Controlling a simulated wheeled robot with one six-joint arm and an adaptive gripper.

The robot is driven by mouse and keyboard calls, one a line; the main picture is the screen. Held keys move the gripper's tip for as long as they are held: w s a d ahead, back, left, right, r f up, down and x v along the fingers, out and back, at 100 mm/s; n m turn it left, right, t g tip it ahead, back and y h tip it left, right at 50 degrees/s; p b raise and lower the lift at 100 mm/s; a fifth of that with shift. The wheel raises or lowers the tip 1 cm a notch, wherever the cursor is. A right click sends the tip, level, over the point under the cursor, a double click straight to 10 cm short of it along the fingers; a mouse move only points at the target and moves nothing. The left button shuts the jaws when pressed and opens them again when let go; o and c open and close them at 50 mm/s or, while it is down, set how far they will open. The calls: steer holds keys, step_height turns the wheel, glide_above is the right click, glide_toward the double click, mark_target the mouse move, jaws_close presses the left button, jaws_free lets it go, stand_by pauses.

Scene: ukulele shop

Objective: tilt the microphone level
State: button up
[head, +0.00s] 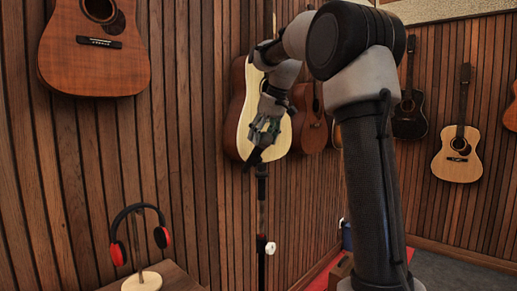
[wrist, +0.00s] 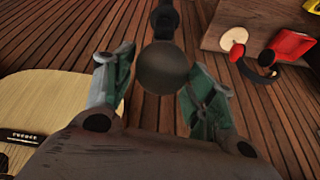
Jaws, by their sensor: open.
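The microphone (wrist: 167,70) shows in the wrist view as a dark rounded head between the two fingers of my gripper (wrist: 158,75). The fingers are spread, with visible gaps on both sides of it. In the head view my gripper (head: 265,132) is at the top of the dark microphone stand (head: 262,205). A small dark piece of the microphone (head: 254,157) shows just below the fingers and looks slanted. Most of the microphone is hidden there by the gripper, so its exact tilt is unclear.
Red-and-black headphones (head: 118,252) hang on a stand on a wooden table (head: 178,280) at the lower left. A pale-topped guitar (head: 240,110) hangs on the slatted wall close behind my gripper. More guitars hang on the right. A white knob (head: 270,248) juts from the stand.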

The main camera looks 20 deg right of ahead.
mark_target(259, 156)
steer(key=shift+x, duration=2.3)
jaws_close()
